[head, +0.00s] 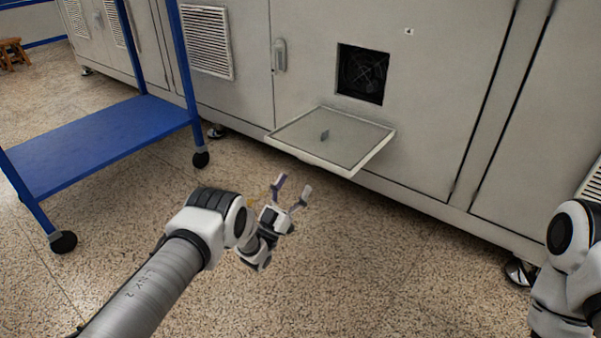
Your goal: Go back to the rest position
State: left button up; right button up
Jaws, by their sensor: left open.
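My left gripper (291,190) is open and empty, in the middle of the head view. It shows in front of the speckled floor, just below the lowered hatch door (333,138) of the grey cabinet. A gap shows between the fingertips and the door in the picture. My left arm comes in from the lower left. Part of my right arm shows at the right edge; its gripper is out of the picture.
The grey cabinet (440,90) fills the back, with a dark square opening (363,74) above the lowered door. A blue wheeled cart (95,145) stands at the left. A wooden stool (13,54) is far left. Floor (400,270) between my arms is clear.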

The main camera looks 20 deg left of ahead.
pick_arm(q)
jog(key=shift+s, duration=0.1)
pick_arm(e)
jog(key=shift+r, duration=0.1)
pick_arm(q)
notch_tip(320, 180, up, 10)
jog(key=s+n+g+y+p, duration=0.1)
jog(key=n+g+y+p, duration=0.15)
jog(key=p, duration=0.85)
jog(key=s+f+n+g+y+p, duration=0.1)
jog(key=s+f+g+y+p, duration=0.1)
jog(key=s+f+g, duration=0.35)
jog(key=s+a+f+g+y+p, duration=0.1)
jog(key=s+f+g+y+p, duration=0.1)
jog(key=s, duration=0.6)
jog(key=s+f+n+g+y+p, duration=0.1)
jog(key=s+f+g+p, duration=0.1)
jog(key=s+f+g, duration=0.3)
jog(key=s+a+f+g+y, duration=0.15)
jog(key=s+g, duration=0.75)
jog(key=s, duration=1.7)
notch_tip(320, 180, up, 38)
jog(key=p, duration=3.8)
pick_arm(e)
notch_tip(320, 180, up, 55)
jog(key=s, duration=0.2)
jog(key=shift+g, duration=0.3)
